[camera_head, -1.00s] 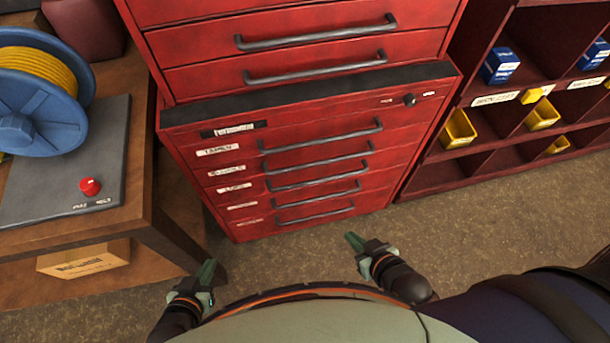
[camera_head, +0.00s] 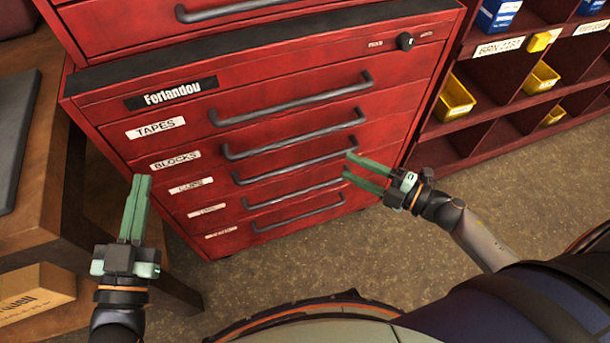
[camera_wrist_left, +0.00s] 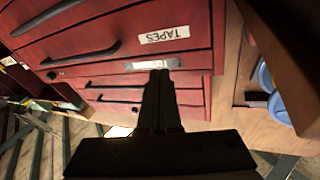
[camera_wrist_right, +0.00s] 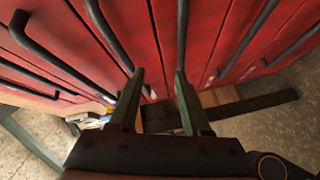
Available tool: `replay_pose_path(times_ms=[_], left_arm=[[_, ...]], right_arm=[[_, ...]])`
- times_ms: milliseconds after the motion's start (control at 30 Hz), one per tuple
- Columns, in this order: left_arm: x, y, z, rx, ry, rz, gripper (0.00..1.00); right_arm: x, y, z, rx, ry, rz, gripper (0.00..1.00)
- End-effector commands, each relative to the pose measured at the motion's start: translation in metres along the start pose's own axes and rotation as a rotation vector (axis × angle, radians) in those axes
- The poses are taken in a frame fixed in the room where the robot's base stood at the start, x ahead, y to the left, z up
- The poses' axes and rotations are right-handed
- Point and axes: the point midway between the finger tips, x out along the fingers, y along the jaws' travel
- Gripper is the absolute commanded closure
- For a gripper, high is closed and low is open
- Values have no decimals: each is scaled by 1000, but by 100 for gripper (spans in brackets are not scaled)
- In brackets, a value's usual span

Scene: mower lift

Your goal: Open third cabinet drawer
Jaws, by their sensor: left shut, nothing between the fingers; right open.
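The red cabinet (camera_head: 110,85) stands ahead with a stack of shut, labelled drawers. Counting down from TAPES, the third drawer has a small blurred label (camera_head: 190,186) and a dark bar handle (camera_head: 290,166). My right gripper (camera_head: 347,166) is open and empty, its fingertips near the right end of the third handle; contact cannot be told. In the right wrist view the open fingers (camera_wrist_right: 154,75) point at the drawer fronts and several handles.
A wooden bench (camera_head: 45,190) with a cardboard box (camera_head: 35,292) on its lower shelf stands close at left, beside my left gripper. A red shelf unit (camera_head: 440,155) with yellow bins (camera_head: 455,98) stands at right. The floor (camera_head: 260,270) before the cabinet is clear.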

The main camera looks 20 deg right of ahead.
Motion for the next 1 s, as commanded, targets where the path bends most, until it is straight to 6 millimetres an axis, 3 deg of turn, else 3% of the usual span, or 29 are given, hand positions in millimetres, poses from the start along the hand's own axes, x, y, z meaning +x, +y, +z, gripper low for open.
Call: replay_pose_path(times_ms=[33, 100, 367, 800, 1000], left_arm=[[-2, 3, 4, 13, 46, 2, 100], [-3, 4, -5, 26, 95, 3, 100], [-4, 3, -26, 48, 177, 5, 100], [-18, 6, -86, 122, 433, 16, 100], [-26, 8, -107, 148, 526, 21, 100]], right_arm=[[0, -18, 7, -60, 41, -26, 52], [-2, -25, 8, -124, 89, -57, 52], [4, -32, 7, -193, 146, -96, 52], [86, -40, -4, -189, 144, -92, 52], [111, -43, -7, -187, 143, -93, 52]])
